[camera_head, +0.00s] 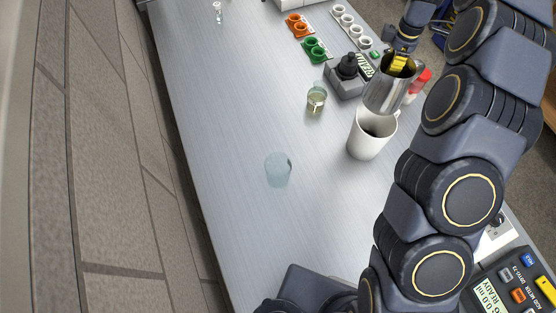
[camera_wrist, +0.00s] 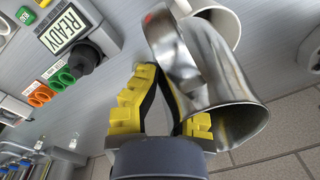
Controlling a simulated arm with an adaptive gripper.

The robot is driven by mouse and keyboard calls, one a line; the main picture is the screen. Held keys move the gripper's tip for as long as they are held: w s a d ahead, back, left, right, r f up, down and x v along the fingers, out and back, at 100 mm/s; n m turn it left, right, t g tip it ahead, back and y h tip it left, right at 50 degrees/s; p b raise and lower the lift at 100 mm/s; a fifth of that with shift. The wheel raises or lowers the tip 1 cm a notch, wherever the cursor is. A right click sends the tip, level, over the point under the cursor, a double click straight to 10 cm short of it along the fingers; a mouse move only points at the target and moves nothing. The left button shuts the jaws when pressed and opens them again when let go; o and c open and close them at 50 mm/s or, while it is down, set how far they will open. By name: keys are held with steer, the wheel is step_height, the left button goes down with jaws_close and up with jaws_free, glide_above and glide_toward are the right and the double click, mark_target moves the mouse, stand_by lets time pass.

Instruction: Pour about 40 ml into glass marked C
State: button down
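My gripper (camera_wrist: 156,75) has yellow-padded fingers that come together on the handle of a shiny metal pitcher (camera_wrist: 225,85). A white mug (camera_head: 364,142) stands on the table just below the pitcher in the picture. A clear bluish glass (camera_head: 278,170) stands mid-table and looks empty. A smaller glass (camera_head: 316,100) with a little yellowish liquid stands farther back. I cannot read a mark C on either glass. The pitcher's contents are hidden.
A grey device with a black knob (camera_head: 347,66) and a READY display (camera_wrist: 66,30) stands behind the pitcher. A meter (camera_head: 510,290) is at the lower right. The table's left side is clear.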

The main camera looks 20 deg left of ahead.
steer(key=s+a+f+m, duration=0.1)
steer(key=s+a, duration=0.6)
steer(key=s, duration=0.6)
steer(key=shift+m, duration=0.3)
steer(key=shift+w+f, duration=0.1)
steer(key=shift+f, duration=2.5)
steer(key=shift+a+f, duration=0.1)
steer(key=f+t+h, duration=0.1)
steer(key=s+a+f+h, duration=0.1)
steer(key=f, duration=0.1)
steer(key=f+t+h, duration=0.1)
steer(key=f, duration=0.1)
steer(key=shift+s+a+f+t, duration=0.15)
steer(key=shift+s+a+t, duration=0.1)
steer(key=shift+a+t, duration=0.05)
step_height(320, 180, up, 7)
steer(key=s+a+t+h, duration=0.2)
steer(key=a+t+h, duration=0.1)
steer(key=t+h, duration=0.2)
steer(key=shift+s+f+t+h, duration=0.2)
steer(key=shift+t+h, duration=0.1)
steer(key=shift+h, duration=0.4)
steer(key=shift+b, duration=0.3)
